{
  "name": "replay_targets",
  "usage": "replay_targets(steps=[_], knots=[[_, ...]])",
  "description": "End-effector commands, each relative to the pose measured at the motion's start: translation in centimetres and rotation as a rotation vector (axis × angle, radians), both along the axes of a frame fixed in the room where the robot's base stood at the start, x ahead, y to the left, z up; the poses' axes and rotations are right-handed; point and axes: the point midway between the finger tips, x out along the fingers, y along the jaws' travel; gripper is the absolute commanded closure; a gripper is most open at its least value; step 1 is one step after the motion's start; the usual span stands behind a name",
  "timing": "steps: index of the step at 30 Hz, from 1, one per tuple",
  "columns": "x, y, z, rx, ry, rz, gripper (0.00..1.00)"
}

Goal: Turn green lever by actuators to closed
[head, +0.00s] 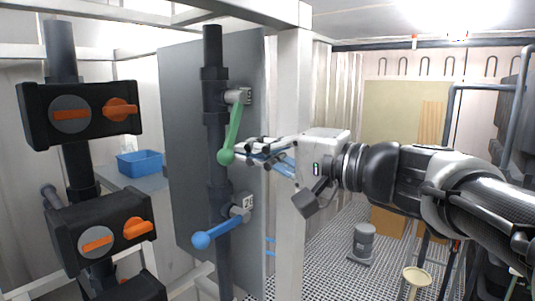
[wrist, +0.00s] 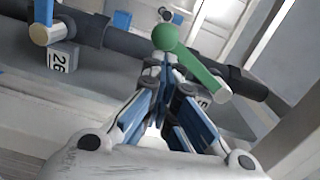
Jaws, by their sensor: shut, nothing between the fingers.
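The green lever (head: 234,130) is on the dark vertical pipe in the head view. It hangs down and slightly left from its pivot at the upper valve, its round knob (head: 225,157) lowest. The actuators (head: 80,115) are black boxes with orange indicators at the left. My gripper (head: 238,152) is shut and empty, its fingertips at or very near the green knob; touch cannot be made out. In the wrist view the green lever (wrist: 198,68) shows just beyond the closed fingertips (wrist: 166,60), its knob above them.
A blue lever (head: 218,233) with a number tag sits lower on the same pipe, below my gripper. A white post (head: 292,180) stands just behind the gripper. A grey panel (head: 182,140) is behind the pipe. A blue bin (head: 140,163) is at the left.

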Motion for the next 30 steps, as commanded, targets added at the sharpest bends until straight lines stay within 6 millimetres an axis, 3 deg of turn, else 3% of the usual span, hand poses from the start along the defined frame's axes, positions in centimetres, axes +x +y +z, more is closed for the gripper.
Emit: replay_targets(steps=[11, 30], knots=[[-2.5, 1.9, 0.6, 0.219, 0.28, 0.004, 1.0], [-5.4, 4.2, 3.7, 0.571, 0.732, 0.004, 1.0]])
